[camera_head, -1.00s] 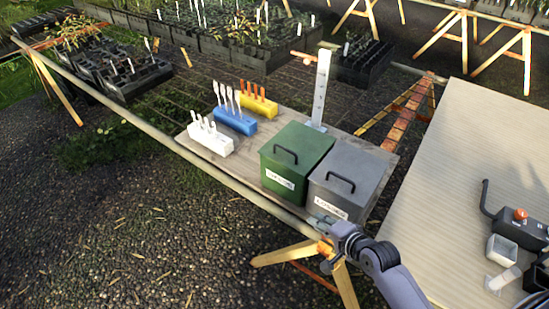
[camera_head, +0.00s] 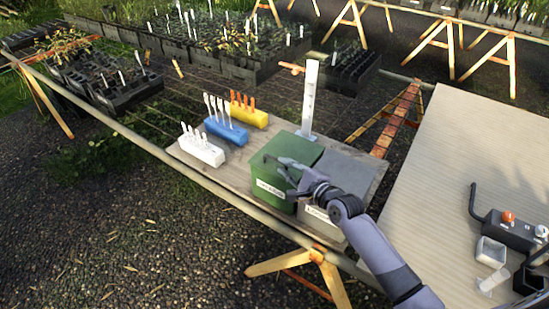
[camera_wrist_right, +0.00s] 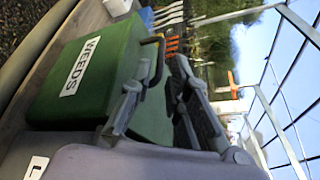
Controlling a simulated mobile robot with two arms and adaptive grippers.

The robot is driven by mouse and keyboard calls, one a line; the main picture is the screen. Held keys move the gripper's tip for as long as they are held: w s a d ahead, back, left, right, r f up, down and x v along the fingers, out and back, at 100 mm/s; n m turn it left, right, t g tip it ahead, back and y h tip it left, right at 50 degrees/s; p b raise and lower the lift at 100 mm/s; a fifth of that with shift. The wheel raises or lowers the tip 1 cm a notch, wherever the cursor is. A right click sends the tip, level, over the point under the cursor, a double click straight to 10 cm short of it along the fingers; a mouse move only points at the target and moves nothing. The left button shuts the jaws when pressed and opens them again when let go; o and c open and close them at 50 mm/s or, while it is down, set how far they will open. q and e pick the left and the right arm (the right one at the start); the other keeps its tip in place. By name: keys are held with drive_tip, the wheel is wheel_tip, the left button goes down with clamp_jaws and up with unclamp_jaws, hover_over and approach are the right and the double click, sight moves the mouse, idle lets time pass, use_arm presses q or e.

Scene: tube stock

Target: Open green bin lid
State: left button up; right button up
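The green bin (camera_head: 301,149) stands on the wooden board with its lid down and a dark handle (camera_head: 274,158) on top. My right gripper (camera_head: 292,180) is over the lid beside the handle. In the right wrist view the bin (camera_wrist_right: 95,60) shows its white "WEEDS" label, and the handle (camera_wrist_right: 157,52) rises between the spread fingers of the right gripper (camera_wrist_right: 158,80). The fingers look open; whether they touch the handle I cannot tell. My left gripper is not in view.
A grey bin (camera_head: 355,170) stands right beside the green one, partly under my right arm. White (camera_head: 202,152), blue (camera_head: 226,131) and yellow (camera_head: 247,117) tag holders stand to the left. A white upright post (camera_head: 310,95) rises behind the bins.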

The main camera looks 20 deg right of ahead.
sight(275, 159)
drive_tip(key=x, duration=0.6)
drive_tip(key=shift+w+a+f, duration=0.1)
drive_tip(key=shift+w, duration=0.15)
drive_tip(key=shift+c, duration=0.4)
clamp_jaws()
